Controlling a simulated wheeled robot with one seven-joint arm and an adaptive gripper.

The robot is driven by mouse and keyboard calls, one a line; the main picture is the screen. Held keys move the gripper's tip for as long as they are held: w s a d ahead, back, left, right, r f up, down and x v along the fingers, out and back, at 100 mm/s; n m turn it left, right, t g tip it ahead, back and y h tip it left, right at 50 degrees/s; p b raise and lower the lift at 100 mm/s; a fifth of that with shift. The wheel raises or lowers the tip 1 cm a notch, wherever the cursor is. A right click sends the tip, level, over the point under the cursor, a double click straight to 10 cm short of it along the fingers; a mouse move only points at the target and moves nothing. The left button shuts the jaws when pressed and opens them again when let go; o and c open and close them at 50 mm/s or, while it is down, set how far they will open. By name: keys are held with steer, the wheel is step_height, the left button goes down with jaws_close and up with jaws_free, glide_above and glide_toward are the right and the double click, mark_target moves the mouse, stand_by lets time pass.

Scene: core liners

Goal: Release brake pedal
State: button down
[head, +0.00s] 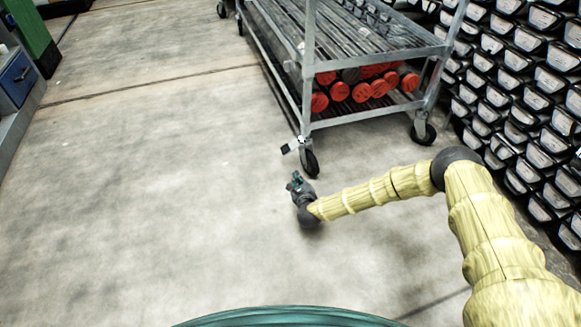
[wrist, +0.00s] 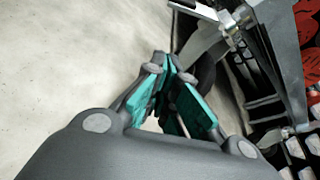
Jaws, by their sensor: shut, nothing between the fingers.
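The brake pedal (head: 287,149) is a small lever with a dark end that sticks out to the left of the near caster wheel (head: 311,163) of a metal cart (head: 307,90). My gripper (head: 297,178), with teal finger pads, is low over the floor just below the pedal in the head view, apart from it. In the wrist view the fingertips (wrist: 168,62) are together and empty. There the pedal (wrist: 193,8) shows at the top edge, beyond the fingertips, and the caster wheel (wrist: 207,75) is partly hidden behind a finger.
The cart holds several red-capped tubes (head: 361,92) on its lower shelf. Stacked black trays with white labels (head: 520,110) fill the right side. A blue drawer unit (head: 17,78) and a green post (head: 33,35) stand at the left. The concrete floor (head: 150,190) is clear.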

mark_target(290, 147)
stand_by(0.3)
steer(key=b+x, duration=0.5)
steer(key=x, duration=0.5)
steer(key=shift+w, duration=0.1)
steer(key=shift+s+a+r+b, duration=0.1)
steer(key=shift+a+r+b, duration=0.2)
steer(key=shift+r, duration=0.3)
steer(key=shift+s+a+r+b, duration=0.15)
steer(key=shift+a+r+b, duration=0.15)
steer(key=shift+r, duration=0.3)
steer(key=shift+s+a+r+b, duration=0.1)
steer(key=shift+a+r+b, duration=0.2)
steer(key=shift+r, duration=0.35)
